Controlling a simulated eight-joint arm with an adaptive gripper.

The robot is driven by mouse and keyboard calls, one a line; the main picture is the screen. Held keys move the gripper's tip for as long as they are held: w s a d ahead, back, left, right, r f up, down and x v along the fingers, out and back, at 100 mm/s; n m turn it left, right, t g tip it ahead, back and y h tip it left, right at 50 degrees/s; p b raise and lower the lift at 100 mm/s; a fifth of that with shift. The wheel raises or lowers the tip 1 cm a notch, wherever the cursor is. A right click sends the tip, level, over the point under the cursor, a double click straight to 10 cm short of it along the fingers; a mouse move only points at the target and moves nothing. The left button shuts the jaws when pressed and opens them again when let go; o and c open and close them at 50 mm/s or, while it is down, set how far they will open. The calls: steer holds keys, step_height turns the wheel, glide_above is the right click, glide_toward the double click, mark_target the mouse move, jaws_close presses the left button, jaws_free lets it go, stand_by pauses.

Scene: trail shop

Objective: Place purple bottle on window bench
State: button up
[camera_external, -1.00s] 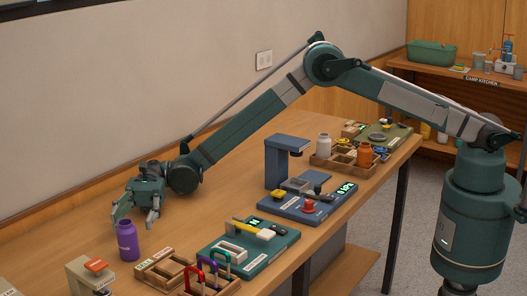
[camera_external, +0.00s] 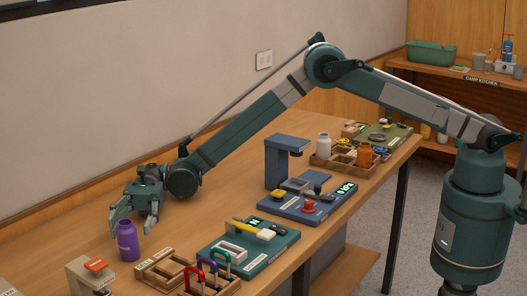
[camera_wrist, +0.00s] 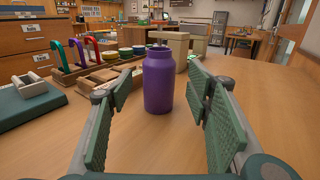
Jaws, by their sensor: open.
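The purple bottle (camera_external: 128,241) stands upright on the wooden table (camera_external: 190,222), near its left end. In the wrist view the purple bottle (camera_wrist: 159,80) is ahead, between and just beyond my open finger pads. My gripper (camera_external: 133,217) is open and low over the table, just behind the bottle in the external view; it also shows in the wrist view (camera_wrist: 160,115). I see no contact between the pads and the bottle. I cannot pick out a window bench for certain in either view.
A wooden tray with coloured carabiners (camera_external: 205,280) stands right of the bottle. A beige device with an orange top (camera_external: 92,273) stands to its front left. A green tool board (camera_external: 248,250) and blue station (camera_external: 308,203) lie further right. The table behind the bottle is clear.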

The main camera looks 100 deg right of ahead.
mark_target(127, 235)
steer(key=shift+w+a+b, duration=0.25)
steer(key=shift+a, duration=1.05)
steer(key=shift+w+a+b, duration=0.2)
steer(key=shift+a+b, duration=0.05)
steer(key=shift+a, duration=1)
steer(key=c, duration=1.1)
steer(key=shift+c, duration=0.2)
steer(key=shift+r, duration=0.1)
step_height(127, 235, up, 10)
steer(key=shift+f+p, duration=0.1)
steer(key=shift+p, duration=0.75)
steer(key=shift+w+a+t, duration=0.1)
steer(key=shift+t, duration=0.2)
